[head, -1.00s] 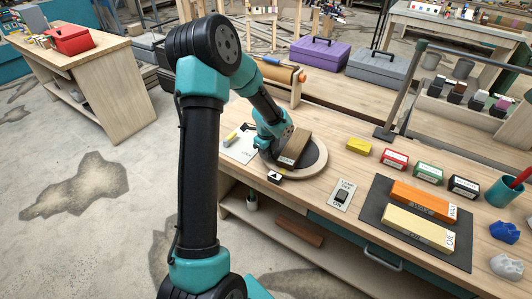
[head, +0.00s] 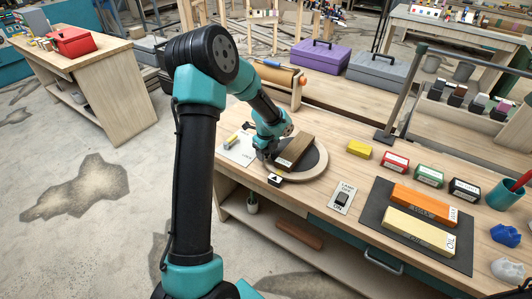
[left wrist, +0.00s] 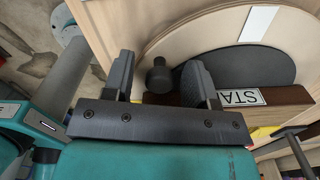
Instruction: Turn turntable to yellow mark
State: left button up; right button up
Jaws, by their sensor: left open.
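The turntable (head: 318,172) is a round pale wooden disc with a dark round pad, on the workbench. A brown block (head: 297,149) with a white label lies across it; in the left wrist view the block (left wrist: 285,97) shows a partly hidden label. My left gripper (left wrist: 158,62) is open, at the turntable's left side in the head view. A dark round knob (left wrist: 158,76) shows between its fingers; I cannot tell if they touch it. A white mark (left wrist: 259,24) is on the disc's rim. A black pointer block (head: 275,179) stands before the disc.
A white card (head: 238,148) lies left of the turntable. A lamp switch plate (head: 342,197), a yellow box (head: 359,149) and a dark mat (head: 378,233) with orange and cream blocks lie to the right. The lamp post (head: 403,95) stands behind.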

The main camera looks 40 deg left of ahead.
pick_arm(q)
notch_tip(320, 180, up, 17)
jog(key=shift+r, duration=0.2)
dwell(0.6)
jog(key=shift+f, duration=0.1)
